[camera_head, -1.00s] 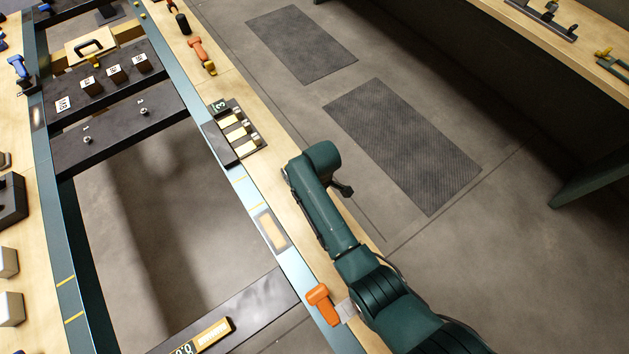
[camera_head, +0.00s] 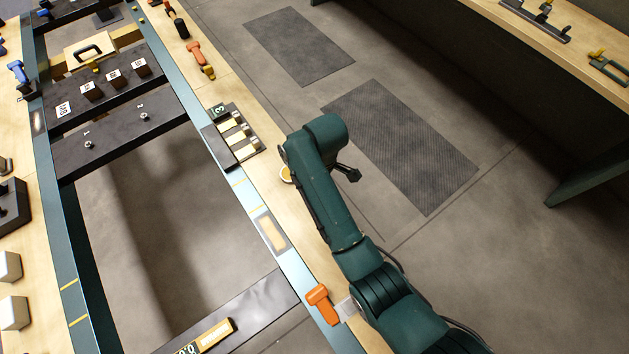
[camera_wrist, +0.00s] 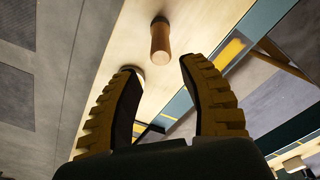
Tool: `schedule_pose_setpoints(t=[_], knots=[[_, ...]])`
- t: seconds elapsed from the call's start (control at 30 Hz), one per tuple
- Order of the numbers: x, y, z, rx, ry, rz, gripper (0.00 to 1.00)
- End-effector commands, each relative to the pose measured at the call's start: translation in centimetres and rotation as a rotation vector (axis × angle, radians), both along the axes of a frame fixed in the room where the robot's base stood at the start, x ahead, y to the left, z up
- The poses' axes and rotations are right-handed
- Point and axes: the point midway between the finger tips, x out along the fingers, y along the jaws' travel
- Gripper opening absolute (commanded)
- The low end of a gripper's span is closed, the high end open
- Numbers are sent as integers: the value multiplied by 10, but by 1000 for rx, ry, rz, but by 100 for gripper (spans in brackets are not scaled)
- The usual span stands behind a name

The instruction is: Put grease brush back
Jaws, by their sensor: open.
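A wooden cylindrical handle (camera_wrist: 160,42) with a dark round end stands out from the pale wooden bench top in the wrist view. It looks like the grease brush, but no bristles show. My gripper (camera_wrist: 157,75) is open and empty, with the handle ahead of and between its two yellow-padded fingers, apart from both. In the head view my arm hides the gripper and the handle. A small round dish (camera_head: 286,174) with a yellowish inside sits on the bench beside my arm, partly covered by it.
An orange-handled tool (camera_head: 321,303) lies on the bench near my arm's base. A black rack (camera_head: 247,153) with pale blocks sits farther along, then another orange tool (camera_head: 196,53). A blue-grey rail (camera_head: 213,135) runs beside the bench. Open floor with dark mats (camera_head: 400,145) lies right.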

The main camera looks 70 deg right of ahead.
Motion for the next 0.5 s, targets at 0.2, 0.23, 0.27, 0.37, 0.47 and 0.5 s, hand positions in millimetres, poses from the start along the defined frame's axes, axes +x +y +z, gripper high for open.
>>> schedule_pose_setpoints(t=[0.2,0.23,0.27,0.37,0.47,0.5], knots=[[-1,1,10,2,1,0,43],[-1,1,10,2,1,0,43],[-1,1,10,2,1,0,43],[-1,0,10,1,0,0,43],[17,2,21,-41,-46,-1,43],[35,3,33,-82,-97,-3,43]])
